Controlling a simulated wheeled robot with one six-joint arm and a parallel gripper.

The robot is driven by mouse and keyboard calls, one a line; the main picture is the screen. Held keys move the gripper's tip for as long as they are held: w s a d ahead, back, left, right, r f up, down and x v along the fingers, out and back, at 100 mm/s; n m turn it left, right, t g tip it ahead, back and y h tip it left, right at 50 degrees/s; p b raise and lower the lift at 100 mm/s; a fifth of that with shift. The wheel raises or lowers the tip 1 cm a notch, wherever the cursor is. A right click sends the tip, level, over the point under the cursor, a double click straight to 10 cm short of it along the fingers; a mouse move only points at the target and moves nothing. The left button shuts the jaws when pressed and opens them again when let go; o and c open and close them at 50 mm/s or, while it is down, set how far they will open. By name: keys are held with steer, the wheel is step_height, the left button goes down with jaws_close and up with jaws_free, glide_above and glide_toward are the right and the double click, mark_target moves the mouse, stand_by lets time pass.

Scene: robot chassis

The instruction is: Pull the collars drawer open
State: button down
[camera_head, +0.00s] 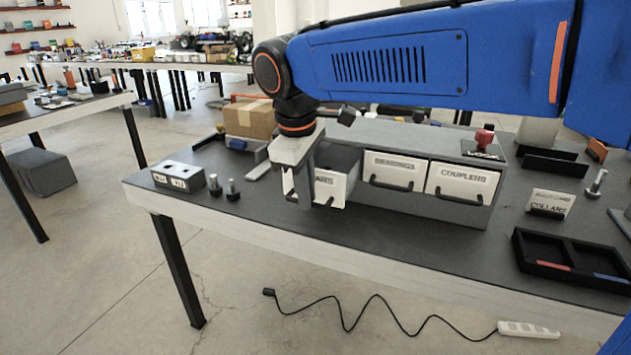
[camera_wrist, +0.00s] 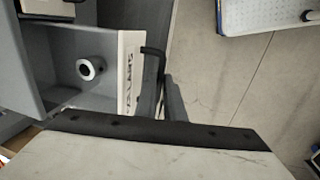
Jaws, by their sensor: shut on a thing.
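The collars drawer (camera_head: 331,187) is the leftmost of three in a grey drawer unit (camera_head: 420,205). It stands pulled out, its front ahead of the other two and its inside showing. In the wrist view, the drawer's white front (camera_wrist: 131,60) carries a partly covered label and a dark handle (camera_wrist: 152,50). A light metal ring-shaped collar (camera_wrist: 90,69) lies inside. My gripper (camera_head: 312,200) is at the drawer front and hides part of the label. In the wrist view its fingers (camera_wrist: 160,98) are shut on the handle.
The bearings drawer (camera_head: 394,169) and couplers drawer (camera_head: 462,182) are shut. A grey block (camera_head: 178,178) and two small pegs stand to the left. A black divided tray (camera_head: 535,262) and a collars card (camera_head: 551,202) are to the right. The table's front edge lies close before the drawer.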

steer(key=shift+s+a, duration=0.25)
steer(key=shift+s, duration=0.25)
steer(key=c, duration=1.8)
jaws_free()
steer(key=shift+c, duration=0.2)
steer(key=s+a+r, duration=0.1)
steer(key=s+r, duration=0.2)
steer(key=r, duration=1.4)
steer(key=shift+s, duration=0.15)
